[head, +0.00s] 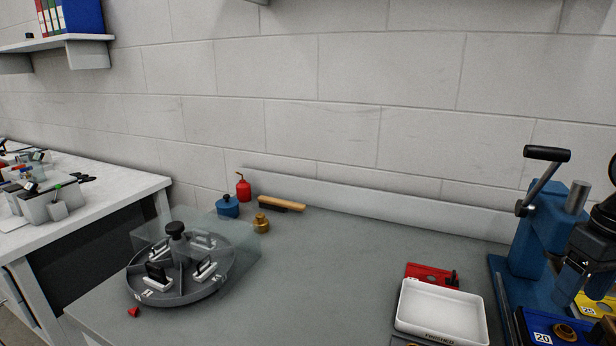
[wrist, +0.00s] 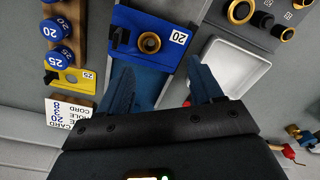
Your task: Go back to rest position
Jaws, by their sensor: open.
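My gripper (wrist: 160,72) shows in the wrist view with its two dark blue fingers spread apart. Nothing is held between them. Beyond the fingertips is a blue fixture plate (wrist: 173,22) marked 20, with a brass-coloured ring (wrist: 149,42) on it. The fingers look apart from the plate and ring.
A blue lever press (head: 537,235) stands at the right, beside a white tray (head: 440,312), also in the wrist view (wrist: 238,68). A divided round carousel (head: 180,290) sits left. A red can (head: 243,190) and blue pot (head: 228,207) stand behind. The middle bench is clear.

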